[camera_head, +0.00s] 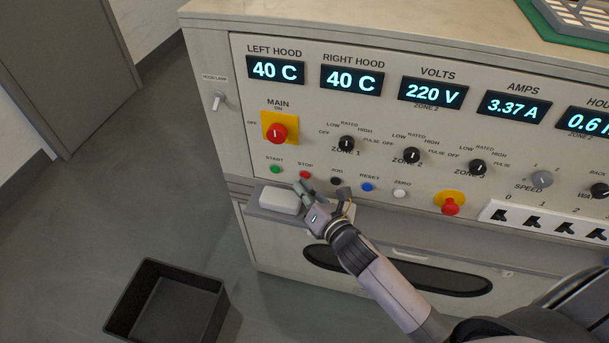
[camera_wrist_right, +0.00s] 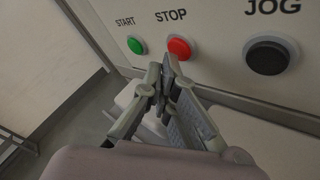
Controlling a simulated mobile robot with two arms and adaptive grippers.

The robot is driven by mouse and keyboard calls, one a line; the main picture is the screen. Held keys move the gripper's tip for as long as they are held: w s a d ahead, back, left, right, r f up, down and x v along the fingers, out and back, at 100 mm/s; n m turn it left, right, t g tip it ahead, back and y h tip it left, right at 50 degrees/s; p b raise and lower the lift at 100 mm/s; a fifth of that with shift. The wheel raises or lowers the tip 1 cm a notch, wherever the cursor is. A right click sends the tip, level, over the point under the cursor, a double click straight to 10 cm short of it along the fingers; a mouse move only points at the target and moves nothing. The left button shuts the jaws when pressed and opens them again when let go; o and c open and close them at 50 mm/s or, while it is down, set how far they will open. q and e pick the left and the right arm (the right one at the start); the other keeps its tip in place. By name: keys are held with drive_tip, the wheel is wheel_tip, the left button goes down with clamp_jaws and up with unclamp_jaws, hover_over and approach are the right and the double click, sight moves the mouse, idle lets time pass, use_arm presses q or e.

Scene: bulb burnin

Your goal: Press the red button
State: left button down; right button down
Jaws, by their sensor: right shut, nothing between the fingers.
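The red STOP button (camera_head: 305,174) is on the lower left of the control panel, between the green START button (camera_head: 275,169) and the black JOG button (camera_head: 336,181). In the right wrist view the red button (camera_wrist_right: 179,48) is just beyond the fingertips, beside the green button (camera_wrist_right: 136,45). My right gripper (camera_head: 303,187) is shut and empty, its tips just below the red button. In the wrist view the right gripper (camera_wrist_right: 168,66) overlaps the button's lower edge; I cannot tell whether they touch. My left gripper is not in view.
A red mushroom knob (camera_head: 450,206) on yellow and a red MAIN switch (camera_head: 277,133) are also on the panel. A blue button (camera_head: 367,187) and a white button (camera_head: 400,193) sit right of JOG. A white block (camera_head: 279,200) lies on the ledge. A black bin (camera_head: 168,302) stands on the floor.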

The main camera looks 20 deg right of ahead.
drive_tip(key=shift+w+d, duration=0.25)
drive_tip(key=shift+w, duration=0.05)
idle(0.4)
drive_tip(key=shift+s, duration=0.1)
drive_tip(key=shift+s+a, duration=0.5)
drive_tip(key=shift+s, duration=0.1)
drive_tip(key=shift+s+a, duration=0.2)
drive_tip(key=shift+s, duration=0.15)
drive_tip(key=shift+s+a+p, duration=0.2)
drive_tip(key=shift+s+a, duration=0.4)
drive_tip(key=shift+s, duration=0.3)
drive_tip(key=shift+s+a+p, duration=0.15)
drive_tip(key=shift+s+a, duration=0.45)
drive_tip(key=shift+s, duration=0.25)
